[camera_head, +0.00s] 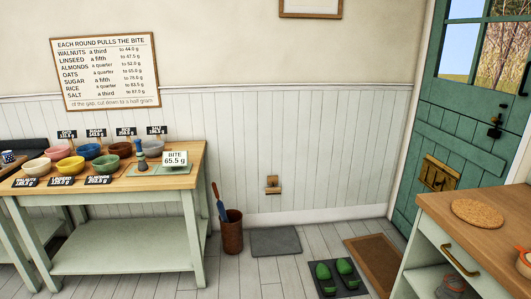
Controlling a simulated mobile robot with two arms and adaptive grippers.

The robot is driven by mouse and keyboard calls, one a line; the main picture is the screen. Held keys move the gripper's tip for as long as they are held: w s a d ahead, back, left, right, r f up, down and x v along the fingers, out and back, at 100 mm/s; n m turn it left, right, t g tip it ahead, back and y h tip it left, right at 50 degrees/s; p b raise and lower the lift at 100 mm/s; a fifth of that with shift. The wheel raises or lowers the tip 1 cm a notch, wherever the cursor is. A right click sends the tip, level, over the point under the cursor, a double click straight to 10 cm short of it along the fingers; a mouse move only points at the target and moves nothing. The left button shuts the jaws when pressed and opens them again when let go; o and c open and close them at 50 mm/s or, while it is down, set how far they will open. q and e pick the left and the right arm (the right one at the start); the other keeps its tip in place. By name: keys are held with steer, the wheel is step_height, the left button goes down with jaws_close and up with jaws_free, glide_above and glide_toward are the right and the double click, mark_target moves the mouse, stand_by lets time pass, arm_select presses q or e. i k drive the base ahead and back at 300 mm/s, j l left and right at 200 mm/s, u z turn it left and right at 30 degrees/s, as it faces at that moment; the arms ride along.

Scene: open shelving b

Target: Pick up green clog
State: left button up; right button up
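Two green clogs lie on a dark mat (329,291) on the floor at the bottom centre-right. The left green clog (323,272) and the right green clog (345,268) sit side by side. Neither of my grippers shows in the head view, so their state is hidden.
A wooden-topped table (170,180) with several bowls stands at left. A brown bin (232,235) and grey mat (275,241) are on the floor beside it. A brown doormat (378,261) lies before the green door (455,130). A wooden-topped cabinet (500,232) stands at right.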

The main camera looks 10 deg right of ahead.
mark_target(344, 270)
steer(key=i+j+z, duration=0.1)
steer(key=i, duration=1.7)
